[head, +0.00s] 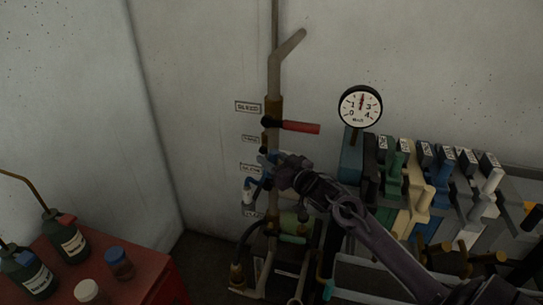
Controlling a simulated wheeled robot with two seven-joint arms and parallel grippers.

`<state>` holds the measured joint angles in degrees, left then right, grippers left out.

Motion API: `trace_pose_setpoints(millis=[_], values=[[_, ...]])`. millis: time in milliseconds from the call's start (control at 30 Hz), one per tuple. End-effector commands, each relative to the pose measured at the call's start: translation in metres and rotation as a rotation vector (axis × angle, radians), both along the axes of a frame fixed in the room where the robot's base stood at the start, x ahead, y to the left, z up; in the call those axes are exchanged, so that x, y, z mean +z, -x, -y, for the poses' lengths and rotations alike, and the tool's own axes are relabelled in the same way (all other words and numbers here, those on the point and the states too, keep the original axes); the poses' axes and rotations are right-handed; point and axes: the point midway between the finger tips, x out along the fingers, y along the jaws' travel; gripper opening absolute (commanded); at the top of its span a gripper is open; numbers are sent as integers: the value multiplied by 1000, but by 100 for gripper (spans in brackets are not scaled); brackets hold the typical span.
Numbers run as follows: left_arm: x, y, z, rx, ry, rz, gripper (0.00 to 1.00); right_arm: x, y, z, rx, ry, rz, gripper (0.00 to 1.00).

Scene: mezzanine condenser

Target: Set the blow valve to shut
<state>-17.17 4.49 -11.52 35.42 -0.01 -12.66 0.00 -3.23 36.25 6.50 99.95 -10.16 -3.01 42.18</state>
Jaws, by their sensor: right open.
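A vertical pipe (275,85) with brass-coloured valve bodies stands against the wall. The upper valve has a red lever (300,127) pointing right, roughly level. Small wall labels sit left of the pipe, too blurred to read surely, so I cannot tell by lettering which valve is the blow valve. My right gripper (269,159) is open at the pipe, below the red lever and just above the blue one. It hides part of the pipe; contact is unclear. My left gripper is out of view.
A round gauge (360,107) stands right of the pipe. A row of coloured levers (430,180) fills the right side, behind my right arm. A red cabinet (140,268) with bottles and jars is at lower left. The wall area above is clear.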

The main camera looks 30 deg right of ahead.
Motion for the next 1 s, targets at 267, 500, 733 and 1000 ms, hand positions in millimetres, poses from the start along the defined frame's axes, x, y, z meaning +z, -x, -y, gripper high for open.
trace_pose_setpoints(millis=[267,500,733,1000], values=[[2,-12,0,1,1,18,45,-1,-4,-1,0,0,-1,44],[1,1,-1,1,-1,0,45,-1,-4,-1,0,0,-1,21],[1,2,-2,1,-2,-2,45,-1,-3,-1,0,0,-1,0],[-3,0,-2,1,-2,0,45,-3,-4,5,-2,-8,8,0]])
